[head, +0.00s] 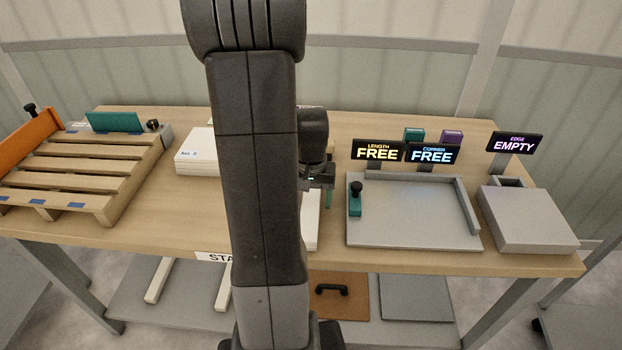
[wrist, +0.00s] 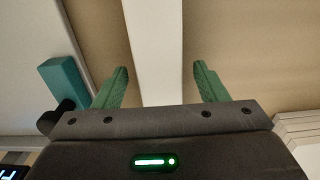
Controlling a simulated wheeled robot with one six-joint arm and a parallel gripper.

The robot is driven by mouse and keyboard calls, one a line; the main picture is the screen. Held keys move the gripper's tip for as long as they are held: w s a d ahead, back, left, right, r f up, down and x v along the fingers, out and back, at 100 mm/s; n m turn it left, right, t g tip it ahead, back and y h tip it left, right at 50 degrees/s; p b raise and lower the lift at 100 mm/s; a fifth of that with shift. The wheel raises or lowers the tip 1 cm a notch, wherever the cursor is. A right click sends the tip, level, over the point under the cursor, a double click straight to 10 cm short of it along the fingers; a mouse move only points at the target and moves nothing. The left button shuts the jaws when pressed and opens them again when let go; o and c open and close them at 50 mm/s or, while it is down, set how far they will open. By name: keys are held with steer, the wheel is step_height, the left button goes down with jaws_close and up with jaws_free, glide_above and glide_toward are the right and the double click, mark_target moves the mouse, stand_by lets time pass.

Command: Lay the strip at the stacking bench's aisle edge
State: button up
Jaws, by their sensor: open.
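A white strip (head: 311,222) lies on the wooden bench (head: 160,225), its near end close to the front edge. My arm hides much of it in the head view. In the wrist view the strip (wrist: 152,45) runs lengthwise up the picture between my fingers. My gripper (wrist: 160,68) is open, with one green finger on each side of the strip and bare bench showing between each finger and it. I cannot tell its exact height above the bench. In the head view one green finger shows just right of my arm.
A grey tray (head: 405,236) with a teal stop block (head: 355,200) stands right of the strip. A white stack (head: 196,155) and a wooden pallet (head: 80,165) are left.

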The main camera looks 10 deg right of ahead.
step_height(320, 180, up, 13)
stand_by(0.3)
steer(key=shift+f, duration=0.1)
step_height(320, 180, down, 14)
steer(key=shift+r, duration=0.25)
stand_by(0.5)
steer(key=shift+r, duration=0.1)
